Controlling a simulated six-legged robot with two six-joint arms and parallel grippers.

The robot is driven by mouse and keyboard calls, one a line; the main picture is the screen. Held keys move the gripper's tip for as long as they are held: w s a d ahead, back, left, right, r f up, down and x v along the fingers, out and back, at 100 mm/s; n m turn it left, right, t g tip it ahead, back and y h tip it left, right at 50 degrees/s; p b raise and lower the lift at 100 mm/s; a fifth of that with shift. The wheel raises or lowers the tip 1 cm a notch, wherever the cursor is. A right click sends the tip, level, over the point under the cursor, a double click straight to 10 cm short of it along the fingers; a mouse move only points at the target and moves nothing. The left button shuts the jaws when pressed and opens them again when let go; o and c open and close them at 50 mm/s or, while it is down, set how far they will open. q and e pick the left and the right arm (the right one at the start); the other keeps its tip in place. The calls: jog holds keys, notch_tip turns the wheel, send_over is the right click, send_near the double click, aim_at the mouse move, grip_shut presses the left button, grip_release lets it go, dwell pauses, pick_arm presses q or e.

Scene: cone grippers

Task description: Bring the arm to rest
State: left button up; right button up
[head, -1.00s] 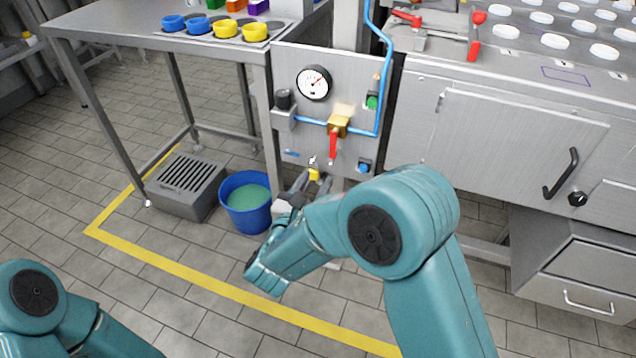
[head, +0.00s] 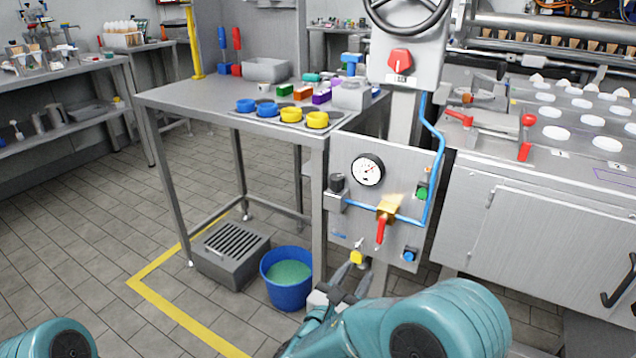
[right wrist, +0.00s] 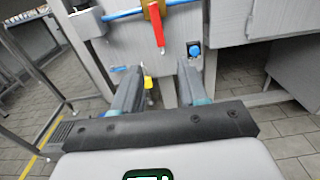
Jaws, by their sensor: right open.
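My right gripper (head: 352,278) is open and empty in the head view, low in front of the grey valve panel. In the right wrist view its two dark fingers (right wrist: 156,82) stand apart with nothing between them that I can see held. The red valve lever (head: 380,231) hangs down above the gripper. Of my left arm only a teal joint shows at the bottom left; its gripper is out of view.
A blue bucket (head: 287,284) of greenish liquid stands left of the right gripper, beside a grey grated box (head: 232,252). A steel table (head: 180,98) carries blue and yellow rings. A steel cabinet (head: 545,225) stands to the right. Floor is open at the left.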

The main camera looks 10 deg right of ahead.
jog(key=s+d+f+m+g+y, duration=0.2)
jog(key=s+d+f+m+g, duration=0.15)
jog(key=s+f+g, duration=0.55)
jog(key=s+d+f+m+g+y, duration=0.1)
jog(key=s+d+f+m+g, duration=0.4)
jog(key=f, duration=0.8)
jog(key=s+a+f+m+y, duration=0.45)
jog(key=s+m+y, duration=0.2)
jog(key=m, duration=0.35)
jog(key=s+a+f+m+y, duration=0.45)
jog(key=s+m, duration=0.25)
jog(key=m, duration=0.4)
notch_tip(320, 180, up, 27)
jog(key=m+p, duration=0.1)
jog(key=p, duration=2.5)
jog(key=shift+f, duration=0.2)
